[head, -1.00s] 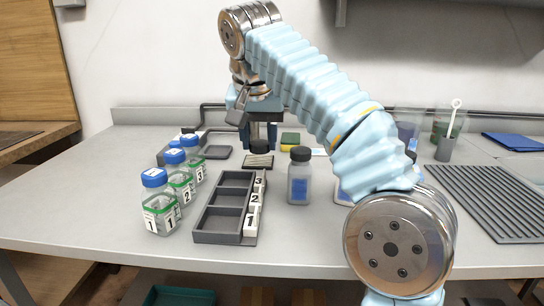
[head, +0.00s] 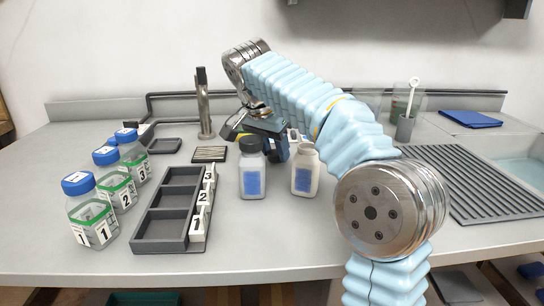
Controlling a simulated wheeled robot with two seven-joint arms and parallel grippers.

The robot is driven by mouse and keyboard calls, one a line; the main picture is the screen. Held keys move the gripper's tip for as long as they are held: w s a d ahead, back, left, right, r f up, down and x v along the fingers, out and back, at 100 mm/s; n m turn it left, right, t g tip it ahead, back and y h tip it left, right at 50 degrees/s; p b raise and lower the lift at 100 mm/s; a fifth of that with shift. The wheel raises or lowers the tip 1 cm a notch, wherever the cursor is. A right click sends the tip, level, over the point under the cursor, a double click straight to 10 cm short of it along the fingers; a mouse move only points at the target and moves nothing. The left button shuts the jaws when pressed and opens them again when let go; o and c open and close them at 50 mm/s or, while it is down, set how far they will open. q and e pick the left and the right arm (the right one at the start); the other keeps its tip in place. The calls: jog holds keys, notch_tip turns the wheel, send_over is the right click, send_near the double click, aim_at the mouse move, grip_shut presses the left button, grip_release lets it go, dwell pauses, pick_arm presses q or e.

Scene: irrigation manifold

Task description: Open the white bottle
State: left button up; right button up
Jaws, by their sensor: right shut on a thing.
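The white bottle (head: 305,172) stands upright on the bench, with a blue label. Its top looks pale, with no dark cap showing. A grey bottle (head: 252,174) with a dark cap and a blue label stands upright just left of it. My right gripper (head: 279,152) points down, behind and between the two bottles. My left gripper is not in view.
A dark compartment tray (head: 140,230) with number tags lies left of the bottles. A small dark mat (head: 209,154) and a metal post (head: 204,105) are behind. A ribbed drainer (head: 470,185) lies right. The bench front is clear.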

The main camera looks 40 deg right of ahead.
jog(key=shift+f, duration=0.4)
jog(key=shift+f, duration=0.15)
jog(key=o, duration=1.1)
